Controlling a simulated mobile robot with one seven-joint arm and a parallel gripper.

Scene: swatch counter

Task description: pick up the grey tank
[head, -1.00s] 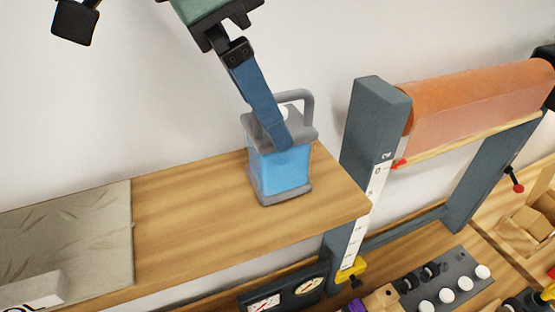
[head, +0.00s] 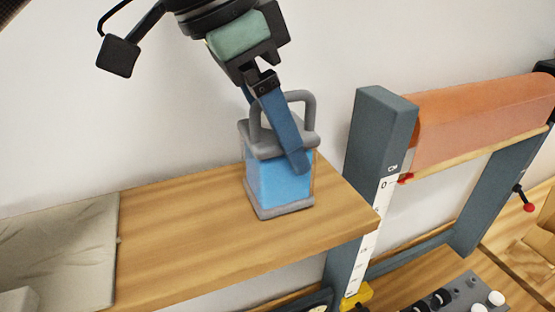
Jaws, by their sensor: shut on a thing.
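The grey tank (head: 280,185) has a grey frame and top handle with blue, see-through sides. It stands upright near the right end of the wooden shelf (head: 190,235); I cannot tell whether its base is touching the wood. My gripper (head: 299,165) comes down from the upper left, its blue finger in front of the tank's top. It is shut on the tank, near the handle. The other finger is mostly hidden behind the handle and the near finger.
A dark blue-grey frame post (head: 372,150) with a ruler strip stands close to the right of the shelf. It carries an orange roll (head: 480,120). A grey slab (head: 62,250) lies on the shelf's left. The shelf middle is clear.

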